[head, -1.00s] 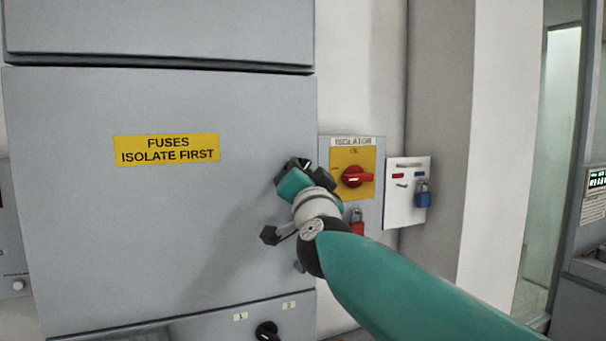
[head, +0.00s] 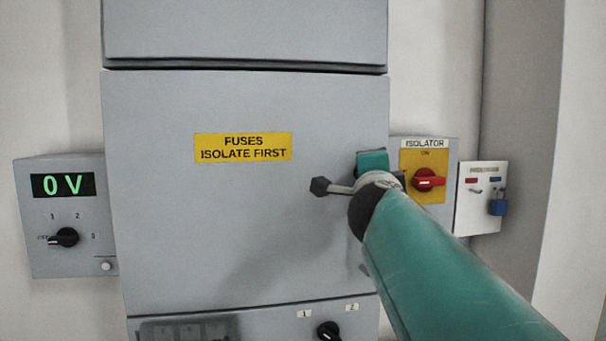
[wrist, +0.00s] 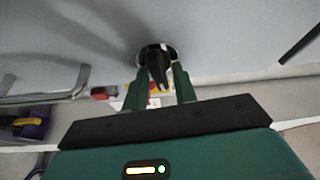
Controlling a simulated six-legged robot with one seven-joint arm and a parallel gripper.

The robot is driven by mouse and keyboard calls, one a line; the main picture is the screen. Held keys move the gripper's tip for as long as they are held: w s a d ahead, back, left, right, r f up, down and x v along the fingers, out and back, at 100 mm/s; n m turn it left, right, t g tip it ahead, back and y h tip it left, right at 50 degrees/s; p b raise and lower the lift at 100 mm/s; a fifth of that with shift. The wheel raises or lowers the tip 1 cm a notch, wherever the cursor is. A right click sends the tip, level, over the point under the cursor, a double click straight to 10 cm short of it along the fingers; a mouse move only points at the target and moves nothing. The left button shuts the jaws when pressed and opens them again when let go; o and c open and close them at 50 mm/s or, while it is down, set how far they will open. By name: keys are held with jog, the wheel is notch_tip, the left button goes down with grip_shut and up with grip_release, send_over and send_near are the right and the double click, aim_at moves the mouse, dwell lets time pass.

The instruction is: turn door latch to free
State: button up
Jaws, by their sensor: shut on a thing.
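The grey cabinet door (head: 240,230) bears a yellow "FUSES ISOLATE FIRST" label (head: 242,147) and looks closed. My gripper (wrist: 160,85) is at the door's right edge, and its teal body also shows in the head view (head: 372,162). In the wrist view its two green fingers are shut on the black door latch (wrist: 157,70), which stands on a round pale plate on the door face. In the head view my gripper and arm hide the latch, so its exact angle is hard to tell.
Right of the door is the isolator box with a red handle (head: 428,180). Beyond it hangs a white panel (head: 481,205) with a blue padlock (head: 497,207). Left is a meter box (head: 66,215) reading 0 V. A black knob (head: 328,331) sits below the door.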

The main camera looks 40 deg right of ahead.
jog(key=shift+m, duration=0.7)
jog(key=shift+m+g+y, duration=0.3)
jog(key=o, duration=0.6)
jog(key=shift+o, duration=0.2)
jog(key=v, duration=1.4)
